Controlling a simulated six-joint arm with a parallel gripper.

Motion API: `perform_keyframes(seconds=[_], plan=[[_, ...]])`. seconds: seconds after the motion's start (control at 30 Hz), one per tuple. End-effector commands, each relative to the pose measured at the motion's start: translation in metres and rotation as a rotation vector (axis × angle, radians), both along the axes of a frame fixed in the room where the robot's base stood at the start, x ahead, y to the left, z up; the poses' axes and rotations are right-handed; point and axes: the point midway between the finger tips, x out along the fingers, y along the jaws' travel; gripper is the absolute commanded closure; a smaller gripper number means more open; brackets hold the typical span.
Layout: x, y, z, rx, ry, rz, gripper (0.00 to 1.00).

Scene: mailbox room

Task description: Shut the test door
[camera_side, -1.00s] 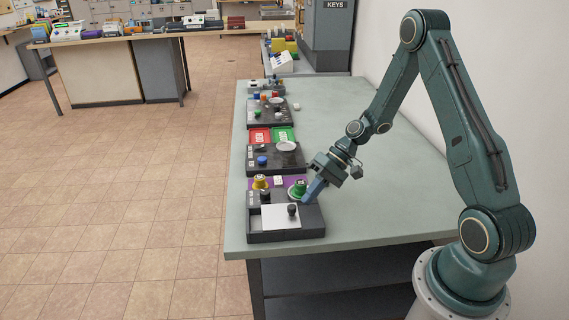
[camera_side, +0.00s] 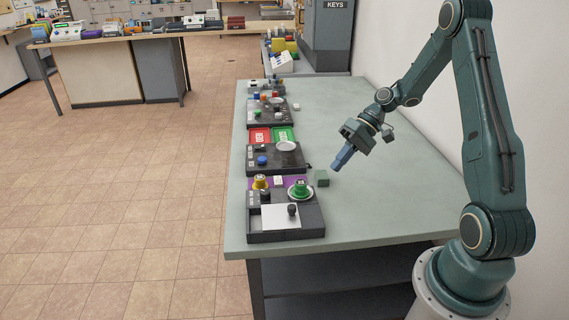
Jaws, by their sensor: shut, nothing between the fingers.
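The nearest dark box (camera_side: 312,229) on the table has a pale flat panel (camera_side: 274,216) with a black knob (camera_side: 292,209) near its right side. This panel looks like a sliding door, but no readable label marks it as the test door. A dark strip shows to the left of the panel. My gripper (camera_side: 338,164) has blue fingers, shut and empty. It is above the table, up and to the right of the box, apart from the panel and knob.
A green cup-like piece (camera_side: 300,187) and a yellow one (camera_side: 260,182) stand behind the panel. More dark boxes (camera_side: 276,160) line the left edge. The table's right part (camera_side: 400,205) is clear.

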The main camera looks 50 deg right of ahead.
Motion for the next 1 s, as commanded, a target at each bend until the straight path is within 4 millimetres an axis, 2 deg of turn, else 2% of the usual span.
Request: perform_keyframes(seconds=[0.37, 1.0], plan=[[0.0002, 0.0002, 0.0002, 0.022, 0.078, -0.079, 1.0], [0.0005, 0.0009, 0.0013, 0.19, 0.651, -0.671, 1.0]])
